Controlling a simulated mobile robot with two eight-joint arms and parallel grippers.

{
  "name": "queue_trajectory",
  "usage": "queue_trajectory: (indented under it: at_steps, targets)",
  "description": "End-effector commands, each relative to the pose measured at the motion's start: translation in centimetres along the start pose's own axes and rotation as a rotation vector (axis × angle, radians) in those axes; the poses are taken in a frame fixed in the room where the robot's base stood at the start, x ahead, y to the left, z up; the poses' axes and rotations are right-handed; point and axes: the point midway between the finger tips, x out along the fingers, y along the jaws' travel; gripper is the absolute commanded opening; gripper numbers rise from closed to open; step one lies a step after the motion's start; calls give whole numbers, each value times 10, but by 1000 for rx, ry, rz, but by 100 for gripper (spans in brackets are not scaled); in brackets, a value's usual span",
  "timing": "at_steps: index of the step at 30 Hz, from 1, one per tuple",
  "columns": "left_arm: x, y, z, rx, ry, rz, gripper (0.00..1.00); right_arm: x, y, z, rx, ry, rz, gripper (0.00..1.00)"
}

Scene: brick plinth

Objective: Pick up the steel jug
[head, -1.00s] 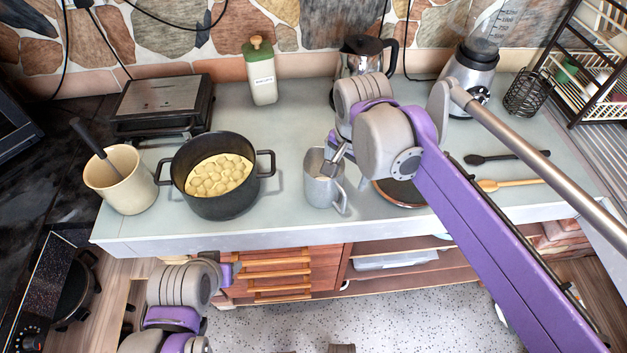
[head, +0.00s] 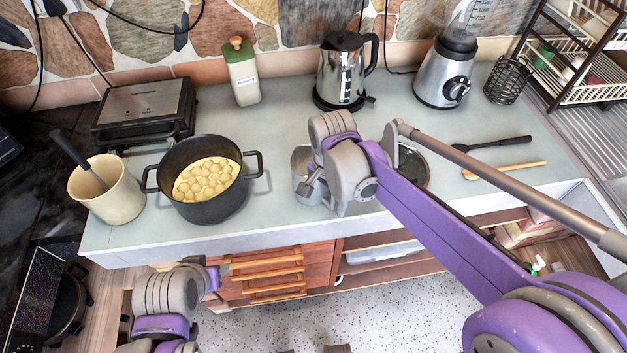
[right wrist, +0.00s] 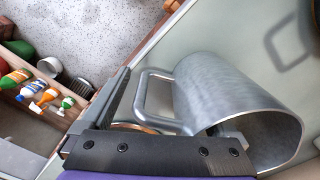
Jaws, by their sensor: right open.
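The steel jug (head: 303,178) stands on the counter right of the black pot, partly hidden by my right wrist in the head view. It fills the middle of the right wrist view (right wrist: 225,85), with its open mouth at lower right and its loop handle toward the left. My right gripper (head: 318,188) is at the jug, and its fingers also show in the right wrist view (right wrist: 168,115). They are apart, one left of the handle and one by the jug's rim. Whether they touch it I cannot tell. My left arm shows at lower left; its fingers are not visible.
The black pot (head: 205,210) of pale round pieces and the cream crock (head: 115,195) stand to the left. A kettle (head: 340,75) and a blender (head: 445,75) are behind. A dark round dish (head: 412,170) and two utensils lie right. The counter's front edge is close.

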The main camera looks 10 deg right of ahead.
Motion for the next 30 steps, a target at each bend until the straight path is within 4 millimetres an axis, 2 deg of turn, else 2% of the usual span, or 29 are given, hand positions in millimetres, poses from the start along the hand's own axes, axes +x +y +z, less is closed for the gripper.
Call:
queue_trajectory:
  at_steps: [3, 9, 11, 25, 30]
  targets:
    - [1, 0, 1, 0, -1, 0, 50, 9, 0, 0, 0, 0, 0, 94]
    - [1, 0, 1, 0, -1, 0, 50, 9, 0, 0, 0, 0, 0, 94]
    - [1, 0, 1, 0, -1, 0, 50, 9, 0, 0, 0, 0, 0, 85]
    - [1, 0, 1, 0, -1, 0, 50, 9, 0, 0, -1, 0, 0, 1]
    - [1, 0, 1, 0, -1, 0, 50, 9, 0, 0, -1, -1, 0, 0]
